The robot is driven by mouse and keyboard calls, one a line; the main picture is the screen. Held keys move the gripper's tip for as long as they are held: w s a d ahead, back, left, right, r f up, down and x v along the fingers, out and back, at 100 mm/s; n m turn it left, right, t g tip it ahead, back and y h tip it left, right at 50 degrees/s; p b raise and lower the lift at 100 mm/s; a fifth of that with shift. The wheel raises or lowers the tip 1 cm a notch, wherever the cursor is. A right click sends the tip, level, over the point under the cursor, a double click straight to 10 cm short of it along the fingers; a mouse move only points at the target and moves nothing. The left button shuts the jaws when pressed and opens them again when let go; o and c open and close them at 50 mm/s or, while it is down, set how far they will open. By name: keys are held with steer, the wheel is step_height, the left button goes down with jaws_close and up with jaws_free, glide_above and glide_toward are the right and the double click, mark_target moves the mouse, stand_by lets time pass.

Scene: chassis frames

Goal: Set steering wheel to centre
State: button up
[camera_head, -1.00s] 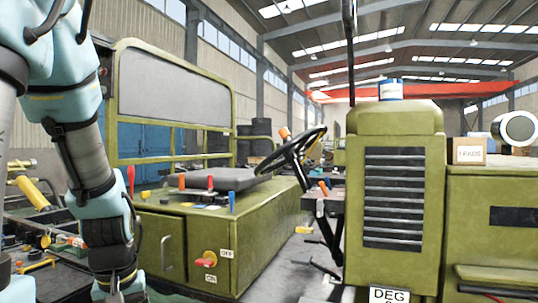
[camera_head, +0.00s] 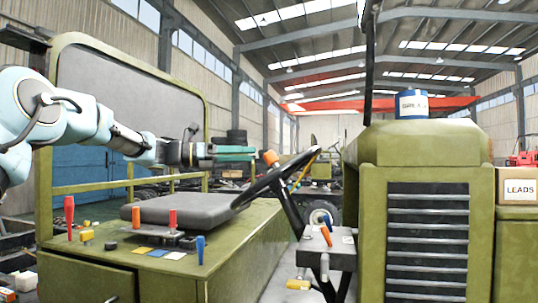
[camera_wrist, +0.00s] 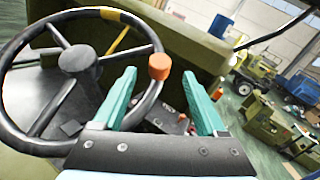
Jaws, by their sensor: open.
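The black steering wheel (camera_head: 248,193) is seen nearly edge-on in the head view, on a dark column beside the seat. In the wrist view its rim, hub and spokes (camera_wrist: 77,58) fill the left side. An orange knob (camera_head: 270,157) stands on the rim; in the wrist view the knob (camera_wrist: 159,67) lies ahead of my fingers, between their lines. The rim carries a yellow-orange band (camera_wrist: 112,14) at the top. My gripper (camera_head: 252,153), with green fingers, is open just left of the knob; it also shows in the wrist view (camera_wrist: 164,85). I cannot tell whether it touches the knob.
A dark seat (camera_head: 183,208) and levers (camera_head: 172,218) with coloured handles lie below my arm. An orange-handled lever (camera_head: 326,236) stands right of the column. The green engine hood (camera_head: 420,145) bounds the right, with a blue-white can (camera_head: 411,104) on top.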

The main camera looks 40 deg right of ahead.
steer(key=p, duration=0.3)
glide_above(277, 178)
steer(key=w+d, duration=0.1)
steer(key=d, duration=0.1)
jaws_close()
stand_by(0.5)
stand_by(0.8)
